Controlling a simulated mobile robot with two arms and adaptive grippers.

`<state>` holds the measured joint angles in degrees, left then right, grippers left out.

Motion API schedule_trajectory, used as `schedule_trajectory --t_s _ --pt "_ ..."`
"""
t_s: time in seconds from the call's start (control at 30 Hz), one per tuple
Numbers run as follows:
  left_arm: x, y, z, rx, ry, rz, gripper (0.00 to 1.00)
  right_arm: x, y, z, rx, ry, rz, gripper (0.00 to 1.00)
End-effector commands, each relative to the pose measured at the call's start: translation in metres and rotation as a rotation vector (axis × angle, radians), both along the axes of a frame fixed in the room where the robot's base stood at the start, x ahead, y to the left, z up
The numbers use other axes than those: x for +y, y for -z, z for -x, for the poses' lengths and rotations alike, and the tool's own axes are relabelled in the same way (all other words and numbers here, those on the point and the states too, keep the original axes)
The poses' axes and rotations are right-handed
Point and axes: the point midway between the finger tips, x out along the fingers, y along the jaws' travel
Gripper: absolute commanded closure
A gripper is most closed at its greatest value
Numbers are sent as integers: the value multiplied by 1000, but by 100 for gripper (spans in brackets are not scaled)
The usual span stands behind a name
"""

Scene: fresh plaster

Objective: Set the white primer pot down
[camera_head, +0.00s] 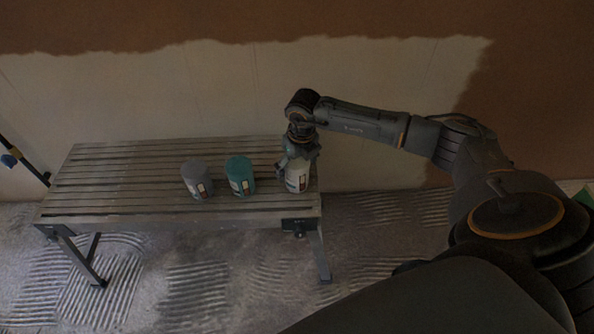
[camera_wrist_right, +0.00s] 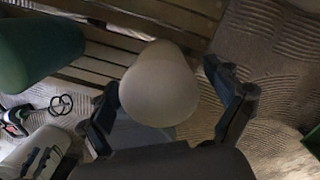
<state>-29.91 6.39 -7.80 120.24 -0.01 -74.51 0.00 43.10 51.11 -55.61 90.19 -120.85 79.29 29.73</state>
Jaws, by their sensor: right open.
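The white primer pot (camera_head: 297,177) stands upright on the right end of the slatted bench (camera_head: 130,203) in the head view. It also shows between my fingers in the right wrist view (camera_wrist_right: 160,85). My right gripper (camera_head: 298,156) is above and around the pot's top. Its fingers (camera_wrist_right: 172,108) are open in the wrist view, with gaps on both sides of the pot. The gripper hides the pot's top in the head view. My left gripper is not in view.
A teal pot (camera_head: 240,176) stands left of the white pot, and a grey pot (camera_head: 197,180) stands further left. The bench's left half is clear. A plastered wall (camera_head: 150,95) rises behind. A blue-tipped dark pole (camera_head: 10,160) is at the far left.

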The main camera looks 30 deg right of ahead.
Motion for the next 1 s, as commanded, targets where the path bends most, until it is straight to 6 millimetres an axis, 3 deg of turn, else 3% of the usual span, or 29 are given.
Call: schedule_trajectory --t_s 0.1,0.5,0.8,0.93,1.0 --pt "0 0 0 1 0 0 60 0 0 0 0 0 0 11" --pt "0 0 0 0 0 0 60 0 -2 -1 -2 0 -1 92" --pt "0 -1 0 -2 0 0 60 0 -5 -1 -2 0 0 95" --pt "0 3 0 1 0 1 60 0 -17 -1 -5 -1 -1 95" --pt "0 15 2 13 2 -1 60 0 -28 -1 -5 0 -1 95"
